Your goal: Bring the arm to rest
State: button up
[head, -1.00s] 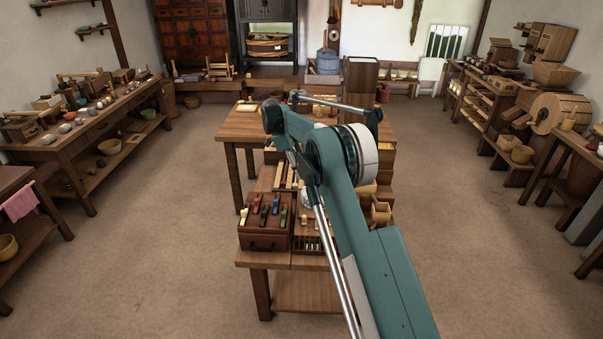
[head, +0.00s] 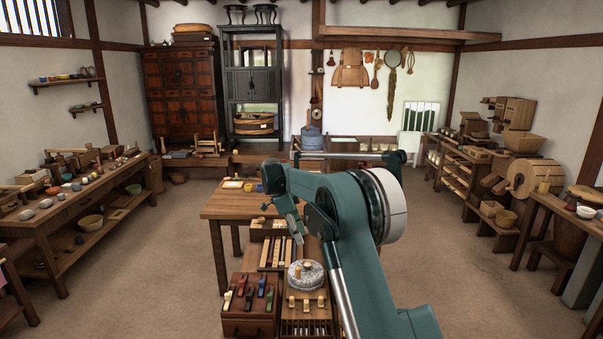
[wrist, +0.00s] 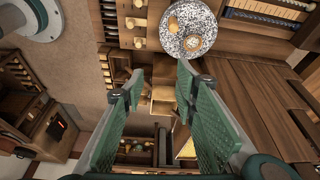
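My arm (head: 345,205) is raised and bent above the worktable, and its elbow covers part of the table. In the wrist view my gripper (wrist: 160,82) has its two green fingers well apart, with nothing held between them. In the head view the gripper end (head: 289,215) hangs to the left of the elbow, pointing down, too small there to judge its fingers. The speckled grey round quern stone (head: 305,274) with a wooden handle sits on the table below it, apart from it. The quern stone also shows in the wrist view (wrist: 190,45), beyond the fingertips.
A box with coloured pieces (head: 250,312) stands left of the quern stone. A wooden table (head: 224,206) lies behind it. Long benches with bowls (head: 90,225) line the left wall, and shelves with wooden machines (head: 535,180) the right. The floor on both sides is clear.

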jog(key=s+d+r+n+t+y, duration=0.1)
jog(key=s+d+r+n, duration=0.2)
jog(key=s+d+r, duration=0.45)
jog(key=s+d+r+n+t+y, duration=0.1)
jog(key=s+d+r+n, duration=0.3)
jog(key=s+r, duration=0.65)
jog(key=s+d+r+n+t, duration=0.15)
jog(key=s+d, duration=0.25)
jog(key=s, duration=0.5)
jog(key=s+d+r+n+t, duration=0.1)
jog(key=s+d+n, duration=0.15)
jog(key=s, duration=0.75)
jog(key=s+d+f+n, duration=0.1)
jog(key=s+f+n, duration=0.1)
jog(key=s, duration=0.6)
jog(key=s+d+f+n+t+y, duration=0.1)
jog(key=s+d+f+n, duration=0.1)
jog(key=s+f, duration=0.3)
jog(key=s+d+f+n+t, duration=0.1)
jog(key=s+f, duration=0.3)
jog(key=s, duration=0.7)
jog(key=shift+s+d+f+n+y, duration=0.15)
jog(key=shift+s+d+n+y, duration=0.15)
jog(key=shift+d+n, duration=0.3)
jog(key=shift+d+t, duration=0.1)
jog(key=shift+t, duration=0.15)
